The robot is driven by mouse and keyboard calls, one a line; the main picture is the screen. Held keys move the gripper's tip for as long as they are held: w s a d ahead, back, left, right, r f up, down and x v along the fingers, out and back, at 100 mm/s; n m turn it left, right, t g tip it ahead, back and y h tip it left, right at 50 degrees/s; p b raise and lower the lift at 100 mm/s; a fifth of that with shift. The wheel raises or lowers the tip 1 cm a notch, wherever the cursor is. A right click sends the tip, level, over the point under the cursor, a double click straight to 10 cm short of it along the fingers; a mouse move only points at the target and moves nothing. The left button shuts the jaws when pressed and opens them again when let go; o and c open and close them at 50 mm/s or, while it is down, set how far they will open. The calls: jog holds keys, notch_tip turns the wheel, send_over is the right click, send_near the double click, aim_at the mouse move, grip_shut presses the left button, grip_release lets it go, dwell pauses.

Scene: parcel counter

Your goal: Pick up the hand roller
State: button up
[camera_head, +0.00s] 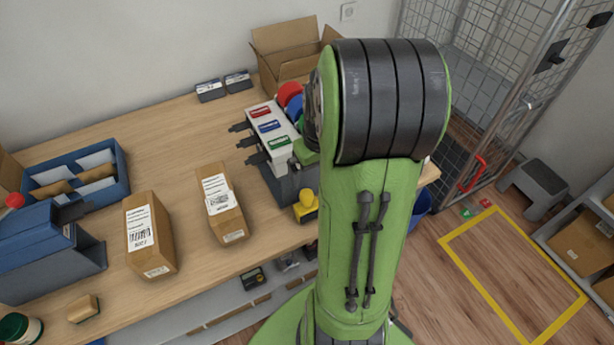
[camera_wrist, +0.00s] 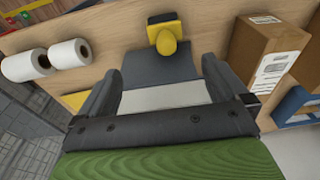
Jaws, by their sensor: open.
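A small yellow piece with a dark part, which looks like the hand roller (camera_head: 306,207), is near the counter's front edge, just left of my arm in the head view. In the wrist view the hand roller (camera_wrist: 175,44) is at the top middle, beyond my open gripper (camera_wrist: 157,70). The fingers are apart, one on each side of the picture's middle, and do not touch it. In the head view my gripper is hidden behind my arm.
The counter (camera_head: 165,118) carries two labelled parcels (camera_head: 149,235) (camera_head: 222,205), a blue tray (camera_head: 122,172) and a dispenser with coloured labels (camera_head: 270,130). Two white rolls (camera_wrist: 68,54) (camera_wrist: 25,66) show in the wrist view. A wire cage (camera_head: 480,60) stands at the right.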

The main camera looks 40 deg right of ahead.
jog(key=b, duration=0.1)
send_near(308, 205)
jog(key=f, duration=0.4)
jog(key=w+f+b, duration=0.1)
jog(key=f, duration=0.2)
jog(key=w+d+f+b, duration=0.1)
jog(key=f, duration=0.3)
jog(key=shift+f, duration=0.3)
jog(key=shift+r, duration=0.1)
jog(key=shift+c, duration=0.5)
jog(key=c, duration=1.1)
jog(key=shift+r, duration=0.1)
jog(key=shift+c, duration=0.2)
